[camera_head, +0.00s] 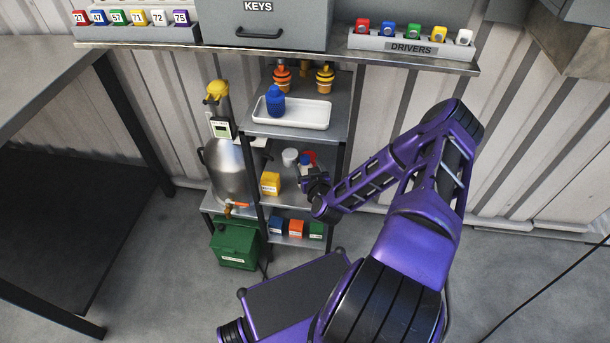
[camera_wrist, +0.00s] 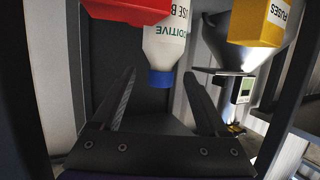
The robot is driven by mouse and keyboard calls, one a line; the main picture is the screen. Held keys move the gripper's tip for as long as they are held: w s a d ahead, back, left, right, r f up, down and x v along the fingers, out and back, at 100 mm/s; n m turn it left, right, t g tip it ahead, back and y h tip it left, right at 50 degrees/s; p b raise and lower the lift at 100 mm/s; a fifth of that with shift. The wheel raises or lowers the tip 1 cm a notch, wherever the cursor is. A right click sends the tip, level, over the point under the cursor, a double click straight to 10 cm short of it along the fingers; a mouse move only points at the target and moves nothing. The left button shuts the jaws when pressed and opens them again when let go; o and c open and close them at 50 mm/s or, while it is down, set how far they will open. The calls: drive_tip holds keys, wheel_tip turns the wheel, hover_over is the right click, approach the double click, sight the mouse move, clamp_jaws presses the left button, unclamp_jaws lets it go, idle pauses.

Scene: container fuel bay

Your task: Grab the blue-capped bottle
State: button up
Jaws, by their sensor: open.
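The blue-capped bottle is a white bottle (camera_wrist: 164,45) with "ADDITIVE" lettering in the wrist view. It appears inverted there, its blue cap (camera_wrist: 161,79) pointing down the picture. My gripper (camera_wrist: 160,73) is open, with one finger on each side of the cap and clear gaps on both sides. Nothing is held. In the head view my gripper (camera_head: 317,183) is at the right side of the middle shelf. The bottle there is small and partly hidden among white, red and blue shapes behind the gripper.
A red object (camera_wrist: 128,10) is close beside the bottle. A yellow FUSES box (camera_head: 270,184) sits on the same shelf. A white tray (camera_head: 303,115) holding a blue bottle (camera_head: 275,102) is on the shelf above. A metal tank (camera_head: 228,170) stands to the left.

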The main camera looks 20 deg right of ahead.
sight(303, 156)
drive_tip(key=shift+b+x, duration=0.55)
drive_tip(key=shift+x, duration=2.5)
drive_tip(key=shift+a+f, duration=0.1)
clamp_jaws()
